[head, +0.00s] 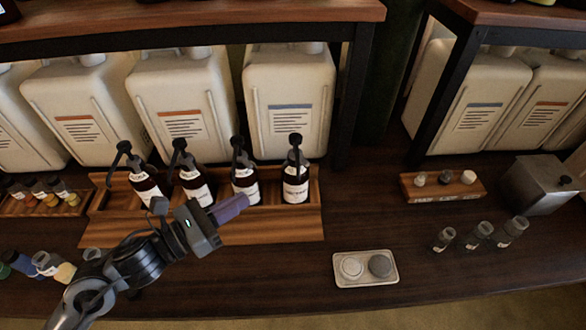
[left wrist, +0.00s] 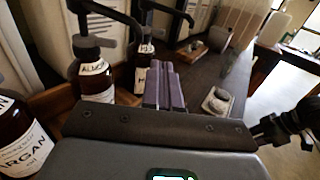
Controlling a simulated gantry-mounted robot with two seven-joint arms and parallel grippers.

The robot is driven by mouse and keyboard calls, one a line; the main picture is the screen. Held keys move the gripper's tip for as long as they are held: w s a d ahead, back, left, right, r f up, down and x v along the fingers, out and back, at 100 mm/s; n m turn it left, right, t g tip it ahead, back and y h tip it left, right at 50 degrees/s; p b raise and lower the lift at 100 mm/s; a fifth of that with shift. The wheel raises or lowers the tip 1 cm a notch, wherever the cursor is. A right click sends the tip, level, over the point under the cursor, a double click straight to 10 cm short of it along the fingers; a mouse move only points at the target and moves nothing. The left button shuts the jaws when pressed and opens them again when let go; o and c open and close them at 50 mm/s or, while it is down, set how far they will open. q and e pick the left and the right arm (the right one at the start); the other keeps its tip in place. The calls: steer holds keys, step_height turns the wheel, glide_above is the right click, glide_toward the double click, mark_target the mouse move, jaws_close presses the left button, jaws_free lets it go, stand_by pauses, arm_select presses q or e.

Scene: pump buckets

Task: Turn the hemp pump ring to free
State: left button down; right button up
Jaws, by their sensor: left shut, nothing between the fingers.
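Several dark brown pump bottles with black pump heads stand in a row in a wooden rack (head: 285,222) in the head view. I cannot read the name hemp on any label. In the left wrist view, one bottle reads ARGAN (left wrist: 22,135) and another begins ALMO (left wrist: 92,75). A third bottle (left wrist: 143,62) is farther back, its name unreadable. The rightmost bottle (head: 295,180) in the head view stands a little apart. My left gripper (head: 238,203), with purple fingers, is shut and empty in front of the bottles. Its fingers also show in the left wrist view (left wrist: 165,88). My right gripper is not seen.
Large white canisters (head: 290,100) stand behind the rack under a shelf. A small tray (head: 365,281) with two round pieces lies at the front. Small vials (head: 478,234), a wooden block (head: 442,186) and a metal box (head: 538,186) are at the right.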

mark_target(303, 164)
arm_select(q)
steer(key=shift+d, duration=0.1)
steer(key=b+x, duration=0.1)
steer(key=x, duration=1.3)
